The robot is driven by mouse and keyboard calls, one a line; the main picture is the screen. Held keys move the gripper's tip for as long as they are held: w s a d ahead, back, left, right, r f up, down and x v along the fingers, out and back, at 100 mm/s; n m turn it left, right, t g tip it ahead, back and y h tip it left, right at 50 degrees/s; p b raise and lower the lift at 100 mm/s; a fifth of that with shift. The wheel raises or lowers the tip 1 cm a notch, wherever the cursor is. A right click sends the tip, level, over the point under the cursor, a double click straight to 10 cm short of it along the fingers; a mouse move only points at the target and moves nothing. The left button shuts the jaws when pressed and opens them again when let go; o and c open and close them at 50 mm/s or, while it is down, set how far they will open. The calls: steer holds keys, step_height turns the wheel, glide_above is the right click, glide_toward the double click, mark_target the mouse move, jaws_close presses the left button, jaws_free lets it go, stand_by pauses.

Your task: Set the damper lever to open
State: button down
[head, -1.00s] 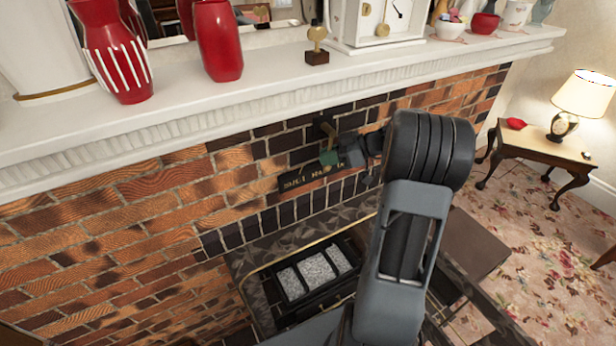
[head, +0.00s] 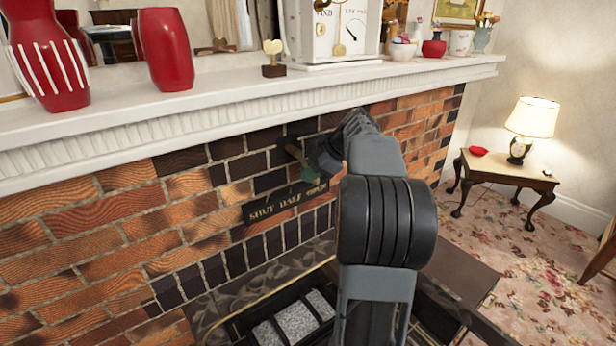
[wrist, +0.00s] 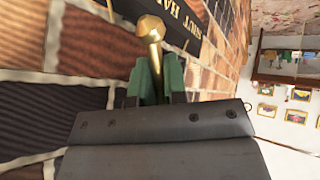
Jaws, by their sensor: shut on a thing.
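The brass damper lever (head: 294,151) sticks out from the dark bricks above the fireplace opening. Below it is a dark plate (head: 260,212) lettered SHUT, HALF, OPEN from left to right. My gripper (head: 314,167) has green-padded fingers and is shut on the lever, above the right half of the plate. In the wrist view the lever's round brass knob (wrist: 152,27) shows beyond the green fingers (wrist: 157,82), its stem between them. My gripper hides part of the lever in the head view, so its exact setting is hard to tell.
The white mantel (head: 200,112) juts out above the lever. It carries red vases (head: 165,50), a small heart ornament (head: 273,58) and a white clock (head: 335,30). Below is the fireplace opening with a grate (head: 290,325). A side table (head: 505,172) with a lamp stands right.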

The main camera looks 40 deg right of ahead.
steer(key=shift+s, duration=0.1)
stand_by(0.3)
steer(key=c, duration=1.2)
jaws_free()
steer(key=shift+o, duration=0.2)
steer(key=shift+r, duration=0.1)
steer(key=shift+s+d+r, duration=0.1)
steer(key=shift+s+r, duration=0.05)
steer(key=s+d+r, duration=0.3)
steer(key=s+d, duration=0.6)
steer(key=s, duration=0.2)
steer(key=shift+s+d+r+p, duration=0.25)
steer(key=shift+s+d+p, duration=0.05)
